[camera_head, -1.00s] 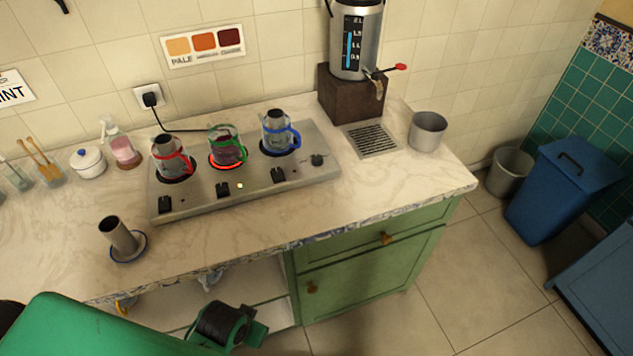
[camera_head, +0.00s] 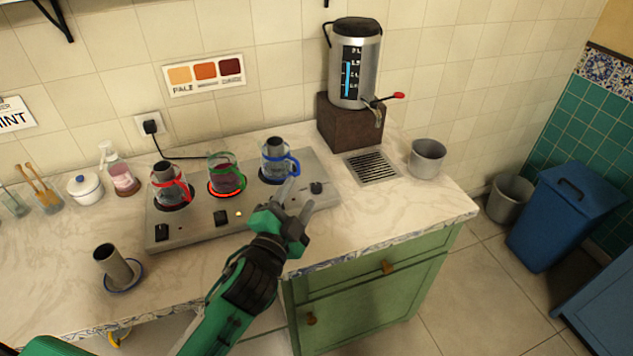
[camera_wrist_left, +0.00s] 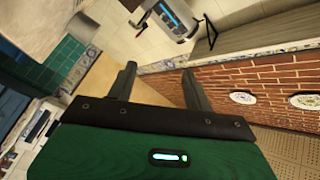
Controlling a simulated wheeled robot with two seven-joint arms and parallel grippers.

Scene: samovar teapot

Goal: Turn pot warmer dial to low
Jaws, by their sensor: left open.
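The pot warmer (camera_head: 192,232) is a metal plate unit on the counter with three glass pots, red-, green- and blue-handled, on its burners. The burner under the green-handled pot (camera_head: 226,178) glows red, and a small light is lit on the front. Black dials show at the left (camera_head: 162,232), the middle (camera_head: 221,218) and the far right (camera_head: 316,187). My left gripper (camera_head: 296,196) is open and empty over the front right of the warmer, its fingertips just left of the far-right dial.
A samovar (camera_head: 355,75) on a brown block stands behind a drain grate (camera_head: 371,167). A metal cup (camera_head: 427,157) stands to its right. A metal cylinder on a saucer (camera_head: 112,265) is at the front left. The right front counter is clear.

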